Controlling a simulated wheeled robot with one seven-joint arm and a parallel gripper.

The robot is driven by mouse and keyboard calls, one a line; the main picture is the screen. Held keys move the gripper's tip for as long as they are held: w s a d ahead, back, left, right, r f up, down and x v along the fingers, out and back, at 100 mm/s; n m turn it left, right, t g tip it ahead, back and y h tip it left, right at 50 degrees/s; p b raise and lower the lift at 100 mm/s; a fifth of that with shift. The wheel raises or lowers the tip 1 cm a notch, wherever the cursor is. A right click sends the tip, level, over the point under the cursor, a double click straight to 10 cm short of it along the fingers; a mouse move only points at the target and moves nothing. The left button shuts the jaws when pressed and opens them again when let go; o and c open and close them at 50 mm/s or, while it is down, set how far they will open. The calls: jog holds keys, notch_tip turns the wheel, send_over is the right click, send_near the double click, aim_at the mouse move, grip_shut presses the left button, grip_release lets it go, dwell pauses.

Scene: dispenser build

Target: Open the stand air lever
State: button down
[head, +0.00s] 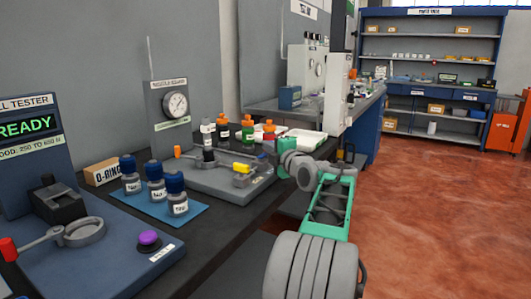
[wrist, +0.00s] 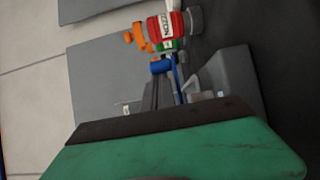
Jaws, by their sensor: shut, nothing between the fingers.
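The stand is a grey base plate (head: 225,178) with an upright gauge panel (head: 168,105) behind it, seen in the head view. A small lever with an orange tip (head: 177,151) lies at the stand's left; I cannot tell for sure that it is the air lever. A yellow piece (head: 242,168) sits at the right of the base. The end of my arm is beside the stand's right side in the head view, where my fingers are not clear. In the wrist view my gripper (wrist: 170,85) is shut and empty, beyond its green body. No contact with a lever shows.
Orange-capped bottles (head: 248,130) and a white tray (head: 303,138) stand behind the base. Blue-capped bottles (head: 157,191) on a blue mat and a tester (head: 62,238) with a red-tipped lever (head: 9,249) are nearer. The floor (head: 430,210) at right is clear.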

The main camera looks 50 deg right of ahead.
jog(key=shift+s+d, duration=0.15)
jog(key=shift+d, duration=0.05)
jog(key=shift+f, duration=0.1)
jog(key=shift+a+f, duration=0.1)
jog(key=shift+a, duration=0.05)
jog(key=w+a+b, duration=0.2)
jog(key=b, duration=0.1)
jog(key=shift+w+a+f, duration=0.1)
jog(key=shift+w+f, duration=0.1)
jog(key=shift+f, duration=0.1)
jog(key=shift+s+a+r, duration=0.25)
jog(key=shift+a+r, duration=0.25)
jog(key=shift+a, duration=0.15)
jog(key=v, duration=0.5)
jog(key=p+v, duration=0.1)
jog(key=v, duration=0.2)
jog(key=shift+w+a, duration=0.15)
jog(key=shift+a, duration=0.1)
jog(key=shift+s+a, duration=0.2)
jog(key=shift+s, duration=0.1)
